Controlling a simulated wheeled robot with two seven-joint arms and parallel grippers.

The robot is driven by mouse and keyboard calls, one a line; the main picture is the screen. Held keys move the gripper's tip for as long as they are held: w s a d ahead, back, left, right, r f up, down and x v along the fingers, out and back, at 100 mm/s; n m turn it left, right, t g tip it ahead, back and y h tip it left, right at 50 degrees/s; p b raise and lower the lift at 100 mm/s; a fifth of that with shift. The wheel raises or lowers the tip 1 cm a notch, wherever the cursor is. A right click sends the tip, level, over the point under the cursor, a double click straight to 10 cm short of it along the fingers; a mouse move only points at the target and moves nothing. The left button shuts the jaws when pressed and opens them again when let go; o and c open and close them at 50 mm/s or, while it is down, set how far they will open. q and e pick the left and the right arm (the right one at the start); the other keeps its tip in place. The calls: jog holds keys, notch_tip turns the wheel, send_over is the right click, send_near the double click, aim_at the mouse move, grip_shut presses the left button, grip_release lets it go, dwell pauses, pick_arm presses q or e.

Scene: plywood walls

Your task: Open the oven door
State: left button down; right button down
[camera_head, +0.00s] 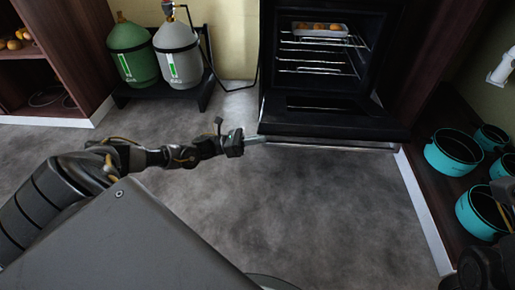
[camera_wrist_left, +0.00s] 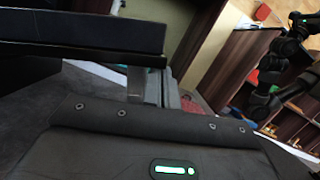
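The black oven (camera_head: 322,52) stands at the back centre in the head view. Its door (camera_head: 335,121) is swung down and lies about level in front of the cavity, with a pale bar along its front edge. My left gripper (camera_head: 254,139) is at the left front corner of the door, its thin grey fingers close together. In the left wrist view the fingers (camera_wrist_left: 160,87) reach past the dark door edge (camera_wrist_left: 80,42); I see nothing between them. Whether they touch the door is unclear. Parts of my right arm (camera_head: 484,268) show at the lower right; its fingertips are not clear.
A tray (camera_head: 340,32) with food sits on a rack inside the oven. Two gas cylinders (camera_head: 178,55) stand on a low black stand at the left. Turquoise pots (camera_head: 452,155) sit on a shelf at the right. The grey floor (camera_head: 300,205) before the oven is clear.

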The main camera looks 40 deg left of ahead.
pick_arm(q)
jog(key=shift+r, duration=0.1)
jog(key=s+a+f, duration=0.6)
jog(key=s+a, duration=0.1)
jog(key=shift+f, duration=0.15)
dwell(0.6)
